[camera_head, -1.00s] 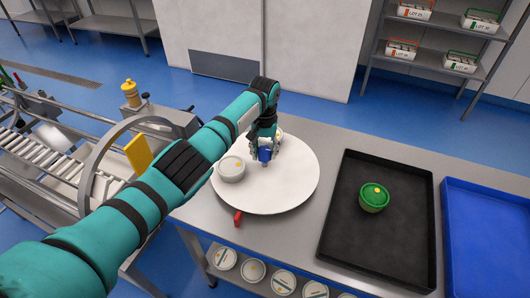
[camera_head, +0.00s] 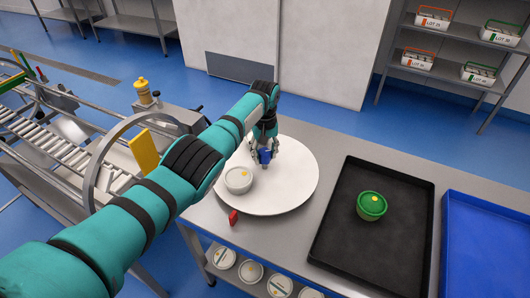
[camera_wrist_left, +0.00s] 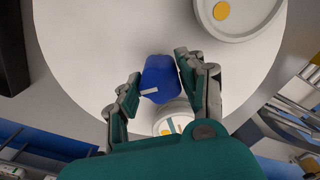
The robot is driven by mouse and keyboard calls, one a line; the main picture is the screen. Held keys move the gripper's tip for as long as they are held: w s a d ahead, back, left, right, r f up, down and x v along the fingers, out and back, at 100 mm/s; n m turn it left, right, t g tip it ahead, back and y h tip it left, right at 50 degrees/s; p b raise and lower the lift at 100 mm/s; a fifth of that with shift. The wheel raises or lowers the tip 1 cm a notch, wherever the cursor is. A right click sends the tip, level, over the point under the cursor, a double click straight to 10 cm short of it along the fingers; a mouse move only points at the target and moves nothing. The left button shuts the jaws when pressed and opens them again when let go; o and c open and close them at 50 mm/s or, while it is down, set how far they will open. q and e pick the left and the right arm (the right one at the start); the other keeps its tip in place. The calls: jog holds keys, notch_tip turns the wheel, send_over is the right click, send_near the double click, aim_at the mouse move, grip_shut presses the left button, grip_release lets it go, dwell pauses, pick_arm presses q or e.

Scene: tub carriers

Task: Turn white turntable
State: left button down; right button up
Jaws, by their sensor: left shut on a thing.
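The white turntable (camera_head: 285,190) is a round disc on the steel table. My left gripper (camera_head: 264,154) reaches down over its far middle part. In the left wrist view, my left gripper (camera_wrist_left: 157,85) is shut on a blue knob (camera_wrist_left: 158,76), with a finger on each side; the blue knob also shows in the head view (camera_head: 264,157). A white tub (camera_head: 238,181) with a yellow dot stands on the turntable's left part. Another white tub (camera_wrist_left: 172,112) is partly hidden behind the gripper in the wrist view. My right gripper is not in view.
A red marker (camera_head: 233,218) stands at the turntable's front left. A black tray (camera_head: 345,245) with a green tub (camera_head: 371,206) lies to the right, beside a blue tray (camera_head: 490,240). A roller conveyor (camera_head: 60,150) stands left. White tubs sit on the shelf below.

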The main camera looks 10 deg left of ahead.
pick_arm(q)
jog(key=shift+w+r+n, duration=0.15)
jog(key=shift+r+n, duration=0.05)
jog(key=shift+n, duration=1.2)
jog(key=shift+n+p, duration=0.35)
jog(key=shift+n, duration=0.25)
jog(key=c, duration=1.2)
grip_release()
jog(key=o, duration=0.4)
jog(key=shift+f, duration=0.1)
jog(key=shift+o, duration=0.2)
notch_tip(320, 180, up, 12)
jog(key=shift+f, duration=0.1)
